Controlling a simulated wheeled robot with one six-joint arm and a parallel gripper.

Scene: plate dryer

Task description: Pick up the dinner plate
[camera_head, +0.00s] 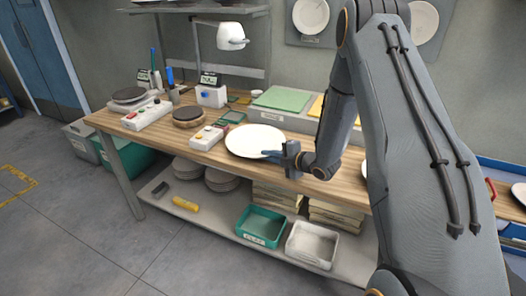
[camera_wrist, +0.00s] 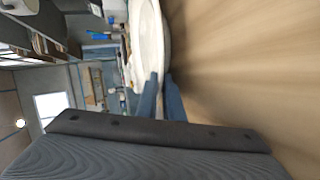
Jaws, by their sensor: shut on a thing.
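The dinner plate (camera_head: 255,141) is white and round, and lies about level over the wooden workbench (camera_head: 170,133) near its front edge. My gripper (camera_head: 270,154) reaches it from the right and is shut on its right rim. In the wrist view the plate (camera_wrist: 147,42) appears edge-on, with the two blue fingers of my gripper (camera_wrist: 160,92) on either side of its rim. A dark shadow shows beside the plate there; I cannot tell whether the plate touches the bench.
A control box (camera_head: 207,137) stands close to the plate's left. A green mat (camera_head: 282,98) lies behind it. A lamp (camera_head: 231,36) hangs above the back. The shelf below holds a green bin (camera_head: 261,226), a white bin (camera_head: 312,244) and stacked plates (camera_head: 221,180).

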